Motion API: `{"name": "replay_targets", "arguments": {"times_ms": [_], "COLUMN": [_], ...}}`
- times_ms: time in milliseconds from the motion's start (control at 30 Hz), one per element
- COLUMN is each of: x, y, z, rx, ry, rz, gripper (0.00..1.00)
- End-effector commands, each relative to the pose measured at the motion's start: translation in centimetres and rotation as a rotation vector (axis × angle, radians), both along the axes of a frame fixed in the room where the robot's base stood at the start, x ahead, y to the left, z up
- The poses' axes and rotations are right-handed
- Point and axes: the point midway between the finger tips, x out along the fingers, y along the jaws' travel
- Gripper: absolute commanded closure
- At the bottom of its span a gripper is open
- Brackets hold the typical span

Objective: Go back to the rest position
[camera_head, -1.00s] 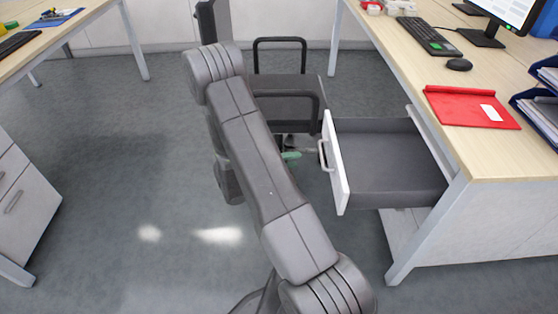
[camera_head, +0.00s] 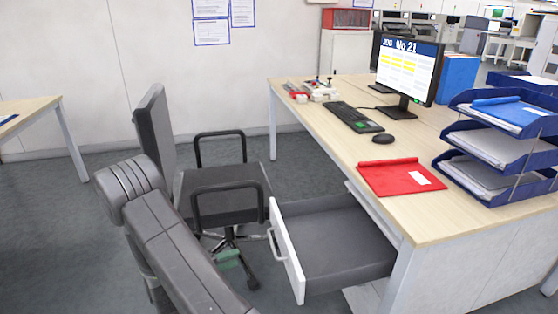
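My arm shows at the lower left of the head view as dark grey links, bent at an elbow. My gripper is not clearly in view; the arm's far end is hidden behind its own links. The open drawer (camera_head: 335,245), grey inside with a white front, is pulled out of the desk (camera_head: 440,150) and looks empty. A small green piece (camera_head: 228,258) shows low by the chair's base, partly hidden; I cannot tell what it is.
An office chair (camera_head: 222,180) stands between my arm and the drawer. On the desk are a red folder (camera_head: 398,177), a keyboard (camera_head: 353,117), a mouse (camera_head: 383,138), a monitor (camera_head: 408,68) and blue paper trays (camera_head: 497,168). Another desk (camera_head: 28,108) stands at left. Grey floor is clear at lower left.

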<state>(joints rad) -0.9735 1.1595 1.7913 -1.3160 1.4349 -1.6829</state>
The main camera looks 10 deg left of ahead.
Motion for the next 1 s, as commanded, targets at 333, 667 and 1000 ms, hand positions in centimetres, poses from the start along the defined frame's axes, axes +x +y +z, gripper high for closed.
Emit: {"name": "replay_targets", "arguments": {"times_ms": [333, 667, 1000], "x": [2.8, 6.4, 8.8], "y": [-3.2, -7.0, -9.6], "z": [-0.9, -1.8, -2.4], "rx": [0.0, 0.0, 0.001], "ry": [0.0, -0.001, 0.0], "rz": [-0.005, -0.005, -0.002], "gripper": [0.68, 0.68, 0.68]}}
